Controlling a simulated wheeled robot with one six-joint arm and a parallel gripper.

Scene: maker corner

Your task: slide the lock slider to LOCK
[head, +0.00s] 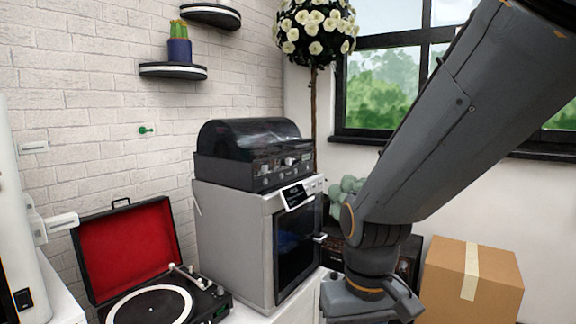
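A small white plate with a green knob (147,130) is on the brick wall at the left, above the record player. It may be the lock slider; no LOCK marking is readable at this size, so its position cannot be told. My grey arm comes down from the upper right to the bottom middle, well to the right of the plate. The fingers of my gripper are not in view, below the picture's edge or hidden by the wrist.
A red-lined record player (150,302) stands open at the lower left. A grey cabinet (235,250) carries a dark-lidded machine (256,152). A white appliance with handles (22,240) stands at the left edge. A cardboard box (470,282) is at the lower right. Shelves (173,71) hang above.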

